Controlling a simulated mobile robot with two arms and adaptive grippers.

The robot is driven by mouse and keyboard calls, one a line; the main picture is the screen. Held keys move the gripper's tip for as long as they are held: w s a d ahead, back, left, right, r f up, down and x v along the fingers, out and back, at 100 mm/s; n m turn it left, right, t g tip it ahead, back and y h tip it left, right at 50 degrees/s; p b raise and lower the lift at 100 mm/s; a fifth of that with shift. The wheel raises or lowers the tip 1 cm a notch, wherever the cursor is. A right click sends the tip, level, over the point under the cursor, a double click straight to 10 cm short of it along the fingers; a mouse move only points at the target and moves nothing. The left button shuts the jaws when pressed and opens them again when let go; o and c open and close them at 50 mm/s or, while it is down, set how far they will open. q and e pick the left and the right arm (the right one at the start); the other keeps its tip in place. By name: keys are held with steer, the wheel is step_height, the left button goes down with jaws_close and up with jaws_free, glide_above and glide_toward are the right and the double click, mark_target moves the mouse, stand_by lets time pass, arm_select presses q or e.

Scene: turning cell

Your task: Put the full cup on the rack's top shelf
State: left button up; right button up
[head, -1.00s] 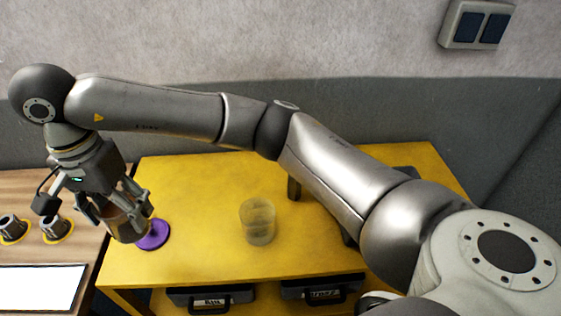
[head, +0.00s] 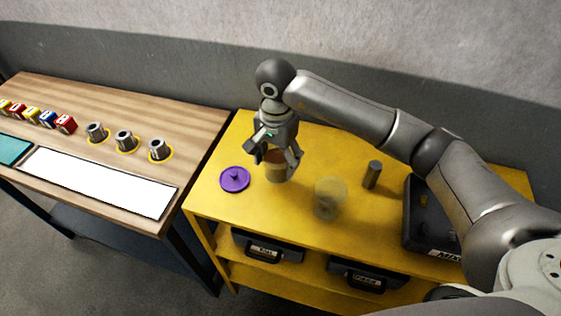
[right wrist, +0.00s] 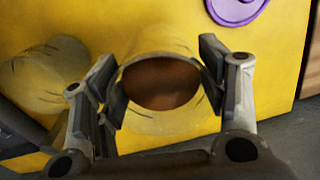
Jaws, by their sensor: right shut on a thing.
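The full cup (head: 276,172) is see-through with brown contents and looks upright over the yellow rack's top shelf (head: 227,207). My right gripper (head: 277,160) is shut on it, with fingers on both sides. In the right wrist view the cup's round mouth and brown contents (right wrist: 162,83) show between the fingers (right wrist: 163,85). I cannot tell whether its base touches the shelf. My left gripper is not in view.
A clear, empty-looking cup (head: 328,197) stands right of the held cup. A purple knobbed disc (head: 235,179) lies to its left. A dark cylinder (head: 372,174) and a black tray (head: 418,222) are farther right. A wooden table (head: 190,125) stands left.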

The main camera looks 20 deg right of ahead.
mark_target(278, 162)
steer(key=shift+w+d+f, duration=0.1)
steer(key=shift+d+f, duration=0.1)
steer(key=shift+f, duration=0.05)
steer(key=f+p, duration=0.2)
steer(key=shift+d+f, duration=0.3)
steer(key=shift+f, duration=0.1)
steer(key=shift+f+p, duration=0.3)
steer(key=shift+f, duration=0.3)
steer(key=o, duration=1)
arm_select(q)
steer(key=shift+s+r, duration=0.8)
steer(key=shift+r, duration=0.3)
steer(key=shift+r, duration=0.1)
